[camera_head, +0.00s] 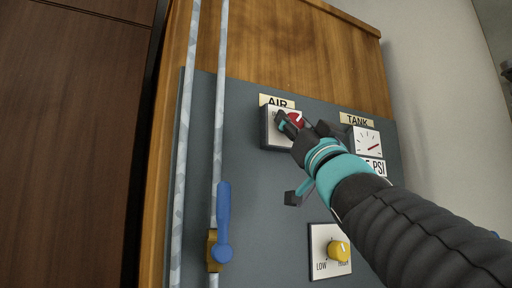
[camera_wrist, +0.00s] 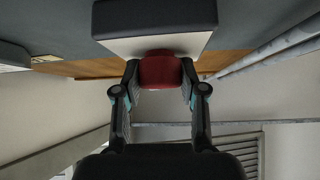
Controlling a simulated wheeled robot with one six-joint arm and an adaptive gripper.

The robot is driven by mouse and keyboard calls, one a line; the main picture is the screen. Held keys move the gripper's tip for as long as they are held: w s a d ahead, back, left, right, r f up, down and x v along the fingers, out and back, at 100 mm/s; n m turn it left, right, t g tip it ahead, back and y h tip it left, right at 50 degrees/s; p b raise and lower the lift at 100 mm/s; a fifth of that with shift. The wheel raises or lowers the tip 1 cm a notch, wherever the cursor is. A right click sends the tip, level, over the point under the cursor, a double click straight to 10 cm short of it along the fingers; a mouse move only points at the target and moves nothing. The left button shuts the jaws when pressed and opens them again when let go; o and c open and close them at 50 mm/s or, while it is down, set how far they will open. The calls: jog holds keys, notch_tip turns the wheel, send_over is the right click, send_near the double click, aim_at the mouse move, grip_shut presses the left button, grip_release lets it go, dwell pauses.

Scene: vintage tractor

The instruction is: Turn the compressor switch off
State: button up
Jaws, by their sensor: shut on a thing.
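The compressor switch is a red knob (camera_head: 297,119) on a white-faced box (camera_head: 269,136) under the label AIR (camera_head: 277,101). My gripper (camera_head: 291,125) reaches it from the lower right and partly covers it. In the wrist view the red knob (camera_wrist: 160,70) sits between the two fingertips of my gripper (camera_wrist: 160,85), which are closed on its sides. The white face of the box (camera_wrist: 158,44) lies just beyond the fingertips. A white pointer mark shows on the knob in the head view. The box's lettering is mostly hidden by my gripper.
A TANK gauge (camera_head: 368,141) with a PSI plate is close to the right of my gripper. A yellow knob (camera_head: 339,251) marked LOW is below. A blue lever (camera_head: 223,222) on a vertical pipe stands to the left. Bare grey panel (camera_head: 262,205) lies between them.

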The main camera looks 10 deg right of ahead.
jog(key=n+g+y, duration=0.1)
jog(key=n+y, duration=0.3)
jog(key=n+g+y+p, duration=0.1)
jog(key=n+g+y, duration=0.1)
jog(key=n+y, duration=0.2)
jog(key=shift+w+d+n+g, duration=0.15)
jog(key=shift+n+g, duration=0.15)
jog(key=shift+n, duration=0.3)
jog(key=n+g+y, duration=0.2)
jog(key=n+g, duration=0.1)
jog(key=n, duration=0.1)
jog(key=n+g+y, duration=0.3)
jog(key=n, duration=0.2)
jog(key=n+g, duration=0.5)
jog(key=n, duration=0.1)
jog(key=shift+d, duration=0.1)
jog(key=shift+r+n+g+h, duration=0.1)
jog(key=shift+n+g+h, duration=0.3)
jog(key=shift+n+g, duration=1)
jog(key=shift+n+h, duration=0.3)
jog(key=shift+n, duration=0.3)
jog(key=o, duration=1.2)
jog(key=shift+c, duration=0.2)
